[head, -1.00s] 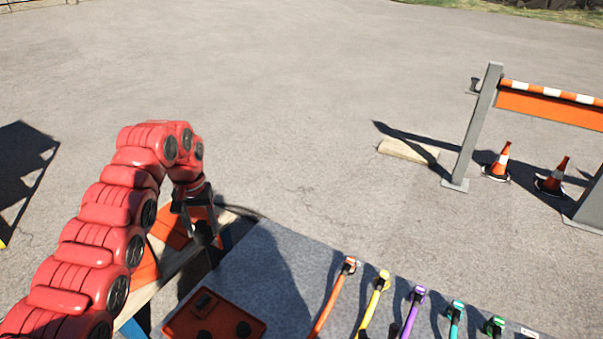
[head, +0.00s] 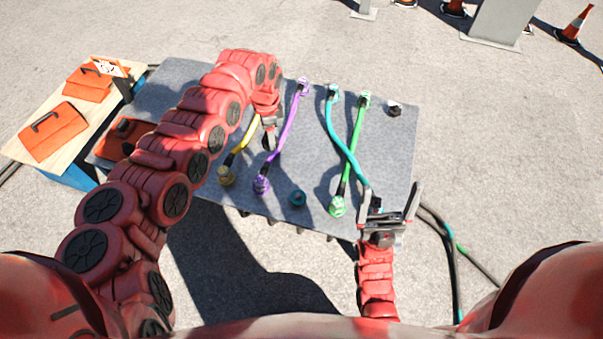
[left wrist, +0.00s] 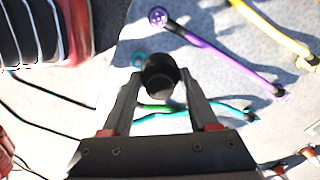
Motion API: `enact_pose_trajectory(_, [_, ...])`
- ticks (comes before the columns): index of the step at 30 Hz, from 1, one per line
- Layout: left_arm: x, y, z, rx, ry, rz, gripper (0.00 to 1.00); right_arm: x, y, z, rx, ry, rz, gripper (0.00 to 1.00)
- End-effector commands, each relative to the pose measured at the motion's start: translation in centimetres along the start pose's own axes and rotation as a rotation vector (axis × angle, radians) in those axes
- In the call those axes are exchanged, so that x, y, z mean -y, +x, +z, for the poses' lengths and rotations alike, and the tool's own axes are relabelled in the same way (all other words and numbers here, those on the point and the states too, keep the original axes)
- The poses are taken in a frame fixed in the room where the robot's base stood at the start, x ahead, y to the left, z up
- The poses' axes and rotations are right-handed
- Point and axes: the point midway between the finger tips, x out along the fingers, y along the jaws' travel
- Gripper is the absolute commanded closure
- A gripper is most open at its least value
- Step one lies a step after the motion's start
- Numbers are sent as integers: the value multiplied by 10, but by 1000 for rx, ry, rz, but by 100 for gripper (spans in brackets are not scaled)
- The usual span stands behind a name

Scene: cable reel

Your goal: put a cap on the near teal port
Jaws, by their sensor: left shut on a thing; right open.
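The near teal port (head: 297,198) stands on the grey panel's front part, between the near purple and green ports. It looks bare, with no cable on it. My left gripper (head: 268,140) is over the panel, behind and left of that port. In the left wrist view it is shut on a black round cap (left wrist: 160,75), and a teal port (left wrist: 138,59) shows partly hidden behind the cap. The teal cable (head: 345,155) runs from the far teal port (head: 333,92) towards my right gripper (head: 390,190), which is open at the panel's front right edge.
Yellow, purple (head: 287,135) and green (head: 353,150) cables cross the grey panel (head: 400,150). A black cap (head: 394,107) sits at the far right. My left arm hides part of the panel.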

Motion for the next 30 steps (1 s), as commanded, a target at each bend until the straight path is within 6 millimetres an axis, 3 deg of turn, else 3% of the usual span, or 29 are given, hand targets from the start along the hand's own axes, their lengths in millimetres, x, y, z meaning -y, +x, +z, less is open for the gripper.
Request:
enact_pose_trajectory(1, [-15, 34, -12, 2, 161, 11, 100, 0, -9, 2, 0, 0, 0, 8])
enact_pose_trajectory(3, [-31, 65, -27, -2, 384, 6, 100, 1, -13, 2, 0, 0, 0, 8])
enact_pose_trajectory(6, [-51, 100, -45, -6, 647, -1, 100, 1, -18, 3, 0, 0, 0, 8])
enact_pose_trajectory(9, [-66, 122, -55, -8, 830, -4, 100, 1, -21, 4, 0, 0, 0, 8])
enact_pose_trajectory(13, [-76, 135, -63, -11, 954, -11, 100, 1, -23, 4, 0, 0, 0, 8])
enact_pose_trajectory(20, [-77, 148, -65, -13, 979, -13, 100, 2, -32, 5, 0, 0, 0, 8])
enact_pose_trajectory(30, [-77, 188, -64, -12, 975, -9, 100, 3, -66, 11, 0, 0, 0, 8])
